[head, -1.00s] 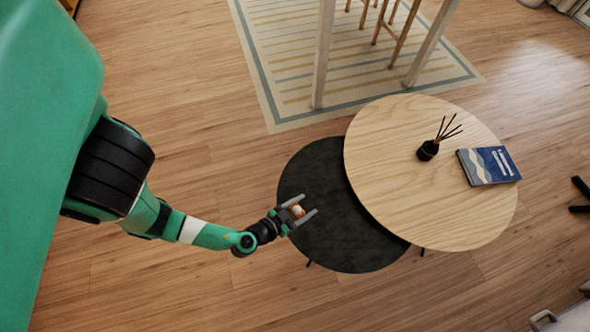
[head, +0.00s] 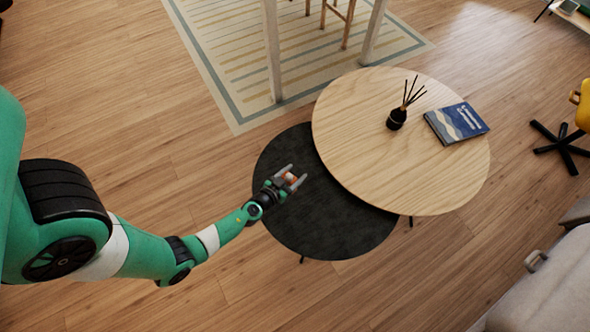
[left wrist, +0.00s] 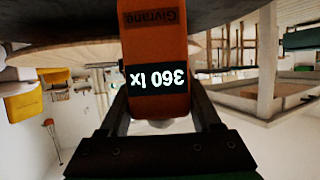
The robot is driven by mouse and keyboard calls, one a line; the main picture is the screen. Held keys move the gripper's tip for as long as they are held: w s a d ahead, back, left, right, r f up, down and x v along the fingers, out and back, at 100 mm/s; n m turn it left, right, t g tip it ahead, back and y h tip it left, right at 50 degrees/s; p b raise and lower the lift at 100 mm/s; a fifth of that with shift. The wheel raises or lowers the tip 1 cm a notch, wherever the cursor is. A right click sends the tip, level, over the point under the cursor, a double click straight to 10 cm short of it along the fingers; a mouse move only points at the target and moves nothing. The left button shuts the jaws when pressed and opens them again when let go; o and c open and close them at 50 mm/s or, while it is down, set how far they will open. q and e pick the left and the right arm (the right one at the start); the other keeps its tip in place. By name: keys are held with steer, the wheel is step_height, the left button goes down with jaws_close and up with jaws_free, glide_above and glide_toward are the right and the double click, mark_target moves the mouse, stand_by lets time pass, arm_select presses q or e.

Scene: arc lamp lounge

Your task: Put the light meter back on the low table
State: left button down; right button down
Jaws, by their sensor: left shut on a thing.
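My left gripper (head: 296,174) is shut on the light meter (head: 291,177), which shows as a small orange and white thing between the fingers. In the left wrist view the light meter (left wrist: 155,50) is an orange body with a dark display reading "360 lx", upside down in the picture. In the head view the gripper and meter are over the black round low table (head: 320,225); the gap between meter and tabletop is hard to tell. My right gripper is not in view.
A round light wood table (head: 400,180) overlaps the black table's right side. It bears a dark reed diffuser (head: 397,118) and a blue book (head: 457,123). A grey sofa (head: 550,290) is at lower right. The black table's front part is bare.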

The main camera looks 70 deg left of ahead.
arm_select(q)
steer(key=shift+w+a+f, duration=0.15)
steer(key=shift+f, duration=0.2)
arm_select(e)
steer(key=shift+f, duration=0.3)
